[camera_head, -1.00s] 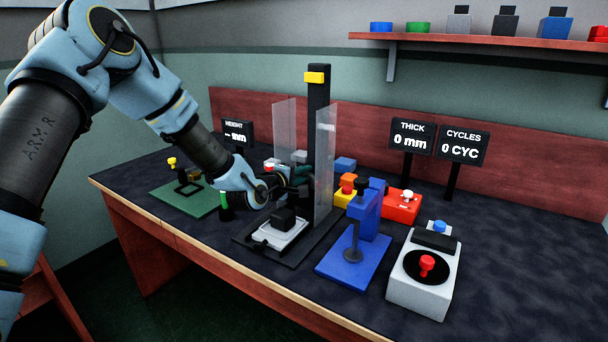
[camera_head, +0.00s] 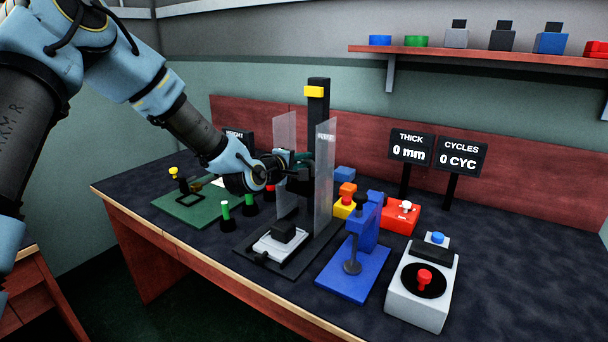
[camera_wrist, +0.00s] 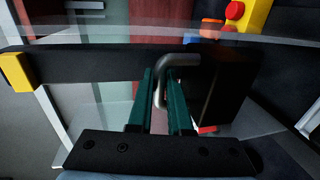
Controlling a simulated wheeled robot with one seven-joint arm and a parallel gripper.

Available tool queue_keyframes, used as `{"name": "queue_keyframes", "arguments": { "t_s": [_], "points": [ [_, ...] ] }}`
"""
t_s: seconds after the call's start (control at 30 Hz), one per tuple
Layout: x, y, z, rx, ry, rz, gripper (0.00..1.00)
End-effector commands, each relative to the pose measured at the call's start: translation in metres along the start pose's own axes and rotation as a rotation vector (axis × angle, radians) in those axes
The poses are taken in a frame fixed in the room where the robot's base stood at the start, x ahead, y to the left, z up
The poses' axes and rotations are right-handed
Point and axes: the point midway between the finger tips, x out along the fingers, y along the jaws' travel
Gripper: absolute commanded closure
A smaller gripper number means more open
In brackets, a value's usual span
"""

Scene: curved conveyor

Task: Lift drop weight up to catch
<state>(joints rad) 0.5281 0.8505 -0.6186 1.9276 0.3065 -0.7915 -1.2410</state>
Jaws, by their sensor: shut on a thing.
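The drop tower's dark post (camera_head: 318,120) stands upright behind two clear side panels, with a yellow catch (camera_head: 313,91) near its top. The dark drop weight (camera_wrist: 222,85) has a grey bent metal handle (camera_wrist: 183,64). My gripper (camera_wrist: 162,100) has its green fingers shut on that handle. In the head view my gripper (camera_head: 296,160) reaches between the panels from the left and the weight (camera_head: 299,183) is partly hidden by a panel. The weight is well below the catch and above a black block (camera_head: 284,231) on the white base plate (camera_head: 277,244).
The clear right panel (camera_head: 325,180) stands close to my gripper. A blue press (camera_head: 353,267) and a grey tester with a red knob (camera_head: 424,281) stand to the right. A green plate (camera_head: 192,207) and green-topped pegs (camera_head: 225,209) are at the left.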

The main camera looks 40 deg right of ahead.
Motion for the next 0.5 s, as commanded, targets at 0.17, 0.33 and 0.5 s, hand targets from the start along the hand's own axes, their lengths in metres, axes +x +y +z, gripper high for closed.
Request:
{"name": "queue_keyframes", "arguments": {
  "t_s": [0.17, 0.33, 0.5],
  "points": [
    [-0.012, 0.060, -0.004, 0.002, 0.004, 0.009, 1.00],
    [-0.019, 0.097, -0.004, 0.003, 0.004, 0.009, 1.00],
    [-0.023, 0.119, -0.004, 0.002, 0.003, 0.009, 1.00]
  ]
}}
